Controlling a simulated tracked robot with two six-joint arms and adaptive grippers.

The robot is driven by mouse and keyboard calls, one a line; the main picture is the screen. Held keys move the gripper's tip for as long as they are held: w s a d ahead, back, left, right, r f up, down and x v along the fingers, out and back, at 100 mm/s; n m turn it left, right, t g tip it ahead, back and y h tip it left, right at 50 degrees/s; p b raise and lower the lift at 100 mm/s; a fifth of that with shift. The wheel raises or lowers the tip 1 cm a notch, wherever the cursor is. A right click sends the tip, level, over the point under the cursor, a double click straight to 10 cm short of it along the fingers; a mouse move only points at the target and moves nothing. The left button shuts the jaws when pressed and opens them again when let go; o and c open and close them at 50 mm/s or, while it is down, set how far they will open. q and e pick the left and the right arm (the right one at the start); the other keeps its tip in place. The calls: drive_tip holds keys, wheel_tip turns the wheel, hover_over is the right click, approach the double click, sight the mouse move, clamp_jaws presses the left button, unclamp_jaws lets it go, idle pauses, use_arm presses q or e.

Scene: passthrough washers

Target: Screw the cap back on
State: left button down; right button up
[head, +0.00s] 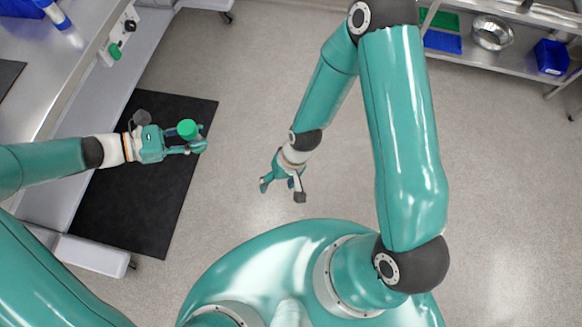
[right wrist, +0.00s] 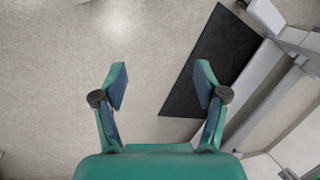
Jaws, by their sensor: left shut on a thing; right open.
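A green round cap (head: 187,128) shows from above at my left gripper (head: 197,140), over the dark floor mat. My left gripper is shut on the thing under or at this green top. Whether a bottle is below the cap, and whether the cap sits on it, I cannot tell from above. My right gripper (head: 281,192) is open and empty over the bare floor, to the right of the left gripper and apart from it. In the right wrist view its two fingers (right wrist: 161,84) stand wide apart with nothing between them.
A black mat (head: 130,220) lies on the floor at left, beside a grey bench (head: 62,85) with a blue-and-white bottle (head: 58,14). A shelf at top right holds a steel bowl (head: 491,33) and blue bins (head: 551,57). The floor between is clear.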

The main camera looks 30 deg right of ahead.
drive_tip(key=shift+t, duration=0.5)
drive_tip(key=s, duration=0.1)
drive_tip(key=s+d+f, duration=0.2)
drive_tip(key=s, duration=0.1)
use_arm(q)
drive_tip(key=s+a+f+n+t+y, duration=0.1)
drive_tip(key=a+f+n+t, duration=0.1)
drive_tip(key=a+n+t, duration=0.2)
drive_tip(key=s+a+f+n+t+y, duration=0.1)
drive_tip(key=a+n+t, duration=0.3)
drive_tip(key=a, duration=0.7)
drive_tip(key=shift+s+a+f+t+y, duration=0.25)
drive_tip(key=shift+s+f+t, duration=0.2)
drive_tip(key=shift+s, duration=0.3)
